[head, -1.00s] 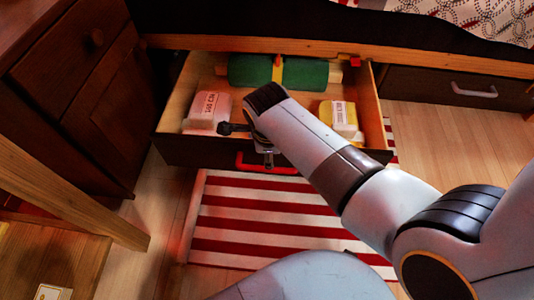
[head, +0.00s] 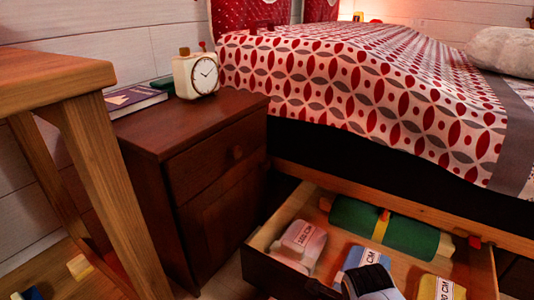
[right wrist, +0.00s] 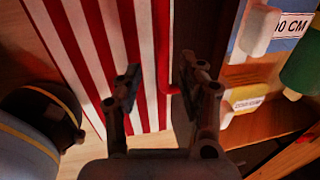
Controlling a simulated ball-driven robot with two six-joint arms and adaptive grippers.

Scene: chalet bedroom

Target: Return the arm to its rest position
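My right arm (head: 371,283) shows at the bottom edge of the head view, in front of the open drawer (head: 262,243). Its fingers are not clear in that view. In the right wrist view my right gripper (right wrist: 158,82) has its two fingers apart with nothing between them. My left gripper is in neither view.
The drawer holds a green roll (head: 352,222), a pale box (head: 299,245), a blue box (head: 352,258) and a yellow box (head: 440,288). A dark nightstand (head: 190,135) with a clock (head: 197,75), a wooden table (head: 100,150) and the bed (head: 340,90) stand around.

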